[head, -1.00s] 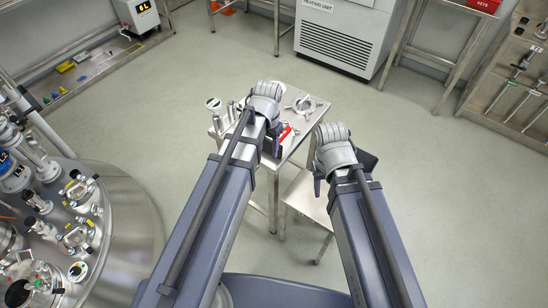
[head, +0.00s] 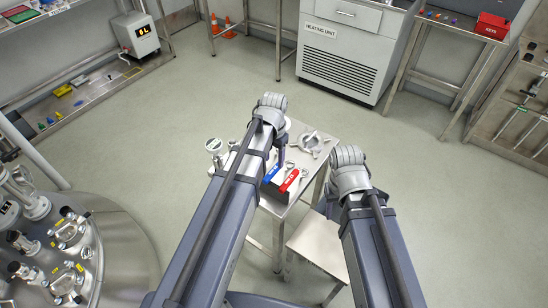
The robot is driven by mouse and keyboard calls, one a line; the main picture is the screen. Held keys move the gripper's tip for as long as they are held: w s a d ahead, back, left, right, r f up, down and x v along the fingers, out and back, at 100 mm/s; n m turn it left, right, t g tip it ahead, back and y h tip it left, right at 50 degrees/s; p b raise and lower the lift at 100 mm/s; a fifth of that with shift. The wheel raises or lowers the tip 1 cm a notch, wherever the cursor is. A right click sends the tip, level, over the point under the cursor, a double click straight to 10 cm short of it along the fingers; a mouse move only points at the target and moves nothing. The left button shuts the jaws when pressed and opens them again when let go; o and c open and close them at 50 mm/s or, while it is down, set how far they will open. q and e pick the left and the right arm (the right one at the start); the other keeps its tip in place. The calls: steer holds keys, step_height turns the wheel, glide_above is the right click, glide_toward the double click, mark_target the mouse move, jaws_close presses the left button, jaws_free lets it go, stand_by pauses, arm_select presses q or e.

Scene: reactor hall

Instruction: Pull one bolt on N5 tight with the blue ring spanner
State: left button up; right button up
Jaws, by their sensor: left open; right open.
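A blue-handled tool (head: 272,173), which looks like the blue ring spanner, lies on the small steel table (head: 318,160) beside a red-handled one (head: 290,180). My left gripper (head: 279,158) is over this table, close to the blue handle; its fingers are mostly hidden by my arm. It is open, and I see nothing held. My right gripper (head: 334,200) is open to the right of the table; its tips are largely hidden. The steel vessel lid (head: 115,235) with several clamped fittings is at the lower left. I cannot tell which nozzle is N5.
A round gauge-like part (head: 213,145) and a clamp-like metal part (head: 311,141) are on the table. A lower steel step (head: 318,245) stands in front of it. The heating unit (head: 345,65) and a bench with a red box (head: 492,26) are behind.

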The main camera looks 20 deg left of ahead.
mark_target(274, 170)
arm_select(q)
step_height(274, 170, down, 7)
steer(key=b, duration=0.6)
steer(key=shift+s, duration=0.1)
arm_select(e)
step_height(274, 170, down, 7)
arm_select(q)
jaws_close()
stand_by(0.6)
step_height(274, 170, up, 7)
steer(key=p, duration=0.7)
steer(key=shift+r, duration=0.2)
steer(key=shift+f, duration=0.15)
arm_select(e)
step_height(274, 170, up, 7)
